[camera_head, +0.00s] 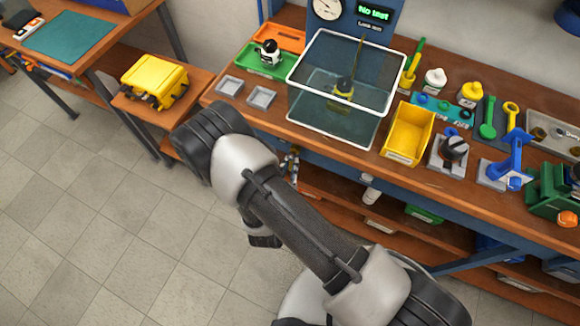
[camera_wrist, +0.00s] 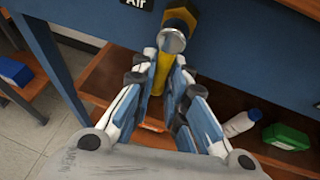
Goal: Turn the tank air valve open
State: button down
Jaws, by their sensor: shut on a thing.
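In the wrist view, the tank air valve shows under a black "Air" label (camera_wrist: 136,3) on the blue bench front. It has a brass-yellow body (camera_wrist: 181,17), a round silver end and a yellow lever handle (camera_wrist: 161,72) that points down in the picture. My gripper (camera_wrist: 163,66) has its two fingers on either side of the lever and is shut on it. The lever's lower end is partly hidden between the fingers. In the head view, my arm hides most of the valve and gripper at the bench's front edge.
A clear water tank (camera_head: 330,125) stands on the bench above, beside a yellow bin (camera_head: 408,132). A lower wooden shelf (camera_wrist: 115,75) holds a white bottle (camera_wrist: 240,122) and a green box (camera_wrist: 287,136). The tiled floor (camera_head: 90,220) at left is clear.

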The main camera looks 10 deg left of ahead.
jog(key=c, duration=1.6)
grip_release()
jog(key=v, duration=1.2)
jog(key=shift+a+r, duration=0.1)
jog(key=shift+r, duration=0.05)
jog(key=shift+w, duration=0.1)
